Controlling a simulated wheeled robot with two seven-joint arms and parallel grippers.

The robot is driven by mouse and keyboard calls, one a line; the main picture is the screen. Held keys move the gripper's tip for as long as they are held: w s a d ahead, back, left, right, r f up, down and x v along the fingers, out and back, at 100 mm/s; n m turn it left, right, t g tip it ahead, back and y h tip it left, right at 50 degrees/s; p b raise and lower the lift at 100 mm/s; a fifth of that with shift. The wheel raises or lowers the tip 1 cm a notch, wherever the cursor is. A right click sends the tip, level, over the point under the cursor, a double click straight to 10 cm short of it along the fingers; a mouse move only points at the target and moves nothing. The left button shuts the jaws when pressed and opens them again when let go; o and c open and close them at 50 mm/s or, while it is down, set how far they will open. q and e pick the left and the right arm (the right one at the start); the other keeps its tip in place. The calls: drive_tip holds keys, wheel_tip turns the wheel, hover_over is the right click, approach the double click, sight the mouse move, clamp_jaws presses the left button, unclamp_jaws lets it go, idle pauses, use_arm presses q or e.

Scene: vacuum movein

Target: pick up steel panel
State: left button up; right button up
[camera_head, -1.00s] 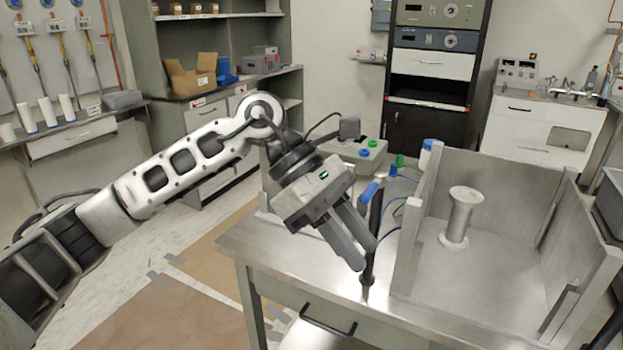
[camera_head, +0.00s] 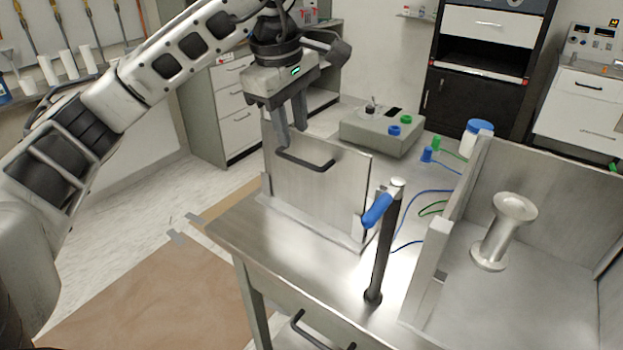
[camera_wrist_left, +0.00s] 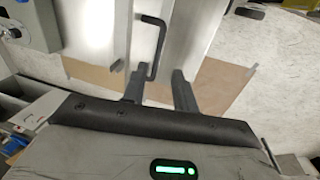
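The steel panel (camera_head: 335,195) stands upright in a low holder on the left part of the steel table, with a black bar handle (camera_head: 305,160) on its near face. My left gripper (camera_head: 292,138) is above the panel's left upper part, pointing down, its fingertips by the handle's left end. In the left wrist view the two fingers (camera_wrist_left: 158,78) are apart. The handle (camera_wrist_left: 153,50) shows between them and is not clamped. Whether the fingers touch it I cannot tell. My right gripper is not in view.
A black post with a blue lever (camera_head: 378,208) stands right of the panel. Behind are a grey control box (camera_head: 382,130) and a blue-lidded jar (camera_head: 476,138). An open steel chamber (camera_head: 560,180) with a spool-shaped post (camera_head: 503,232) fills the right.

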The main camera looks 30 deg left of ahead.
sight(300, 161)
use_arm(q)
drive_tip(key=f, duration=0.2)
drive_tip(key=w+f, duration=0.1)
drive_tip(key=f, duration=0.2)
drive_tip(key=w+f+p, duration=0.1)
drive_tip(key=f, duration=0.2)
drive_tip(key=shift+f, duration=0.25)
clamp_jaws()
drive_tip(key=shift+r, duration=0.15)
idle(1.0)
